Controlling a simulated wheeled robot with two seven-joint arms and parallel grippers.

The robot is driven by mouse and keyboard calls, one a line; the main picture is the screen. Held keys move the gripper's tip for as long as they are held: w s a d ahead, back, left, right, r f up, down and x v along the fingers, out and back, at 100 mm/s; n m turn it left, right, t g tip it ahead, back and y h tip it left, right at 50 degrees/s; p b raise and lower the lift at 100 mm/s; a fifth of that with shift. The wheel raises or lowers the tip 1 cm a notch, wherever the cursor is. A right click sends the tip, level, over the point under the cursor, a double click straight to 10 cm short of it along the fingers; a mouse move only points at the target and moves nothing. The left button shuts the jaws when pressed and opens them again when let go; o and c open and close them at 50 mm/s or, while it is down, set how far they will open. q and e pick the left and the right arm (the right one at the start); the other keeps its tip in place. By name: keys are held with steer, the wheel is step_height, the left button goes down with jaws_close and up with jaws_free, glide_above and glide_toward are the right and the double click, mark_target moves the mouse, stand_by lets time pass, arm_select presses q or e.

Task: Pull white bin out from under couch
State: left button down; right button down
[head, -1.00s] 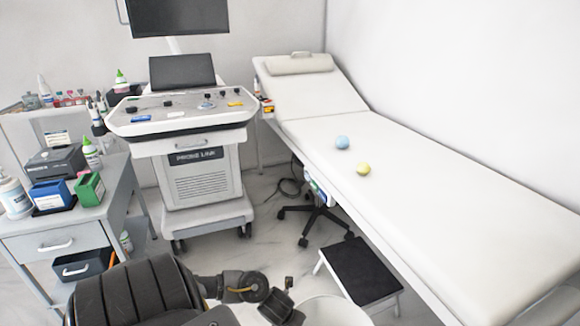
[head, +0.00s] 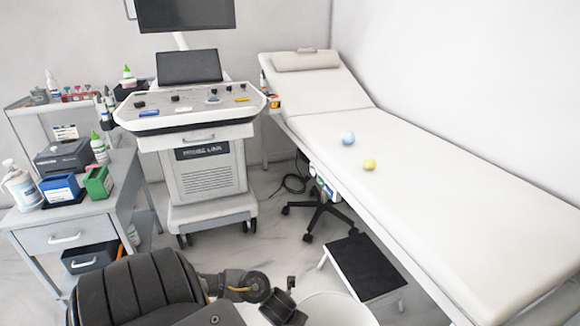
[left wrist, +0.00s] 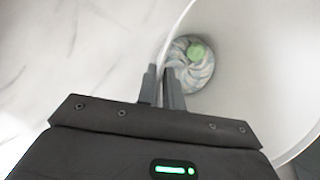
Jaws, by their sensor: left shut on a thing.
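The white bin (head: 338,310) shows at the bottom edge of the head view, cut off, left of the step stool and beside the couch (head: 430,180). My left gripper (head: 290,284) is at its left side. In the left wrist view, my left gripper (left wrist: 161,84) is shut on the rim of the bin (left wrist: 255,85), with the thin wall between its fingers. A round crumpled whitish thing with a green piece (left wrist: 194,62) lies inside the bin. My right gripper is not in view.
A black-topped step stool (head: 362,267) stands close right of the bin. A wheeled stool base (head: 318,212) is partly under the couch. A wheeled console (head: 208,170) and a grey cart (head: 75,228) stand behind and left. Floor between console and stool is clear.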

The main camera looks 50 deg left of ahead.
arm_select(q)
steer(key=shift+s+d+f, duration=0.3)
steer(key=shift+s+d, duration=0.35)
steer(key=shift+d, duration=0.1)
steer(key=shift+s, duration=0.2)
steer(key=c, duration=1.5)
jaws_free()
steer(key=shift+w+a, duration=0.1)
steer(key=shift+a, duration=0.05)
steer(key=shift+o, duration=0.2)
steer(key=shift+r, duration=0.1)
